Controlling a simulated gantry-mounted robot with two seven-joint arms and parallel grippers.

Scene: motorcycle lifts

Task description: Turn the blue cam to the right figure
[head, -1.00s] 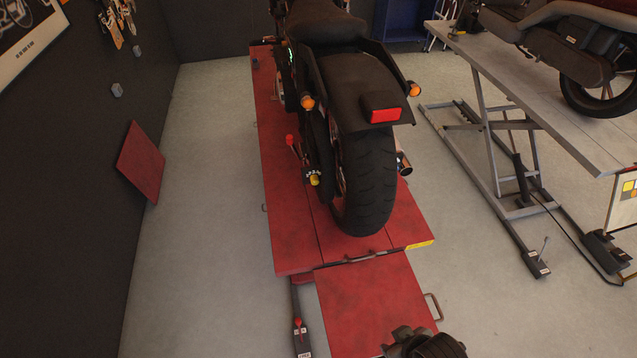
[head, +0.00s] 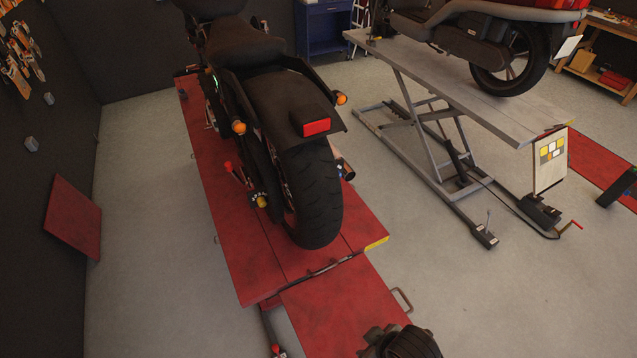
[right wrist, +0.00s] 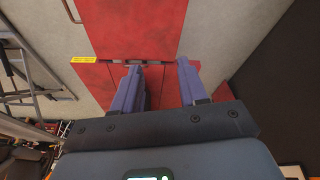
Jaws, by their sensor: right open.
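I cannot make out a blue cam for certain in either view. A white panel (head: 551,160) with yellow, grey and dark squares stands at the near end of the grey lift; whether it bears the figures I cannot tell. My right gripper (right wrist: 160,78) is open, with two blue-violet fingers and nothing seen between them. In the right wrist view its fingers point toward a red lift platform (right wrist: 130,25). My left gripper is in neither view.
A dark motorcycle (head: 275,110) stands on the red lift (head: 235,240), with a red ramp (head: 335,310) at its near end. The grey lift (head: 480,105) carries another motorcycle (head: 480,40). A red panel (head: 73,217) leans on the left wall.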

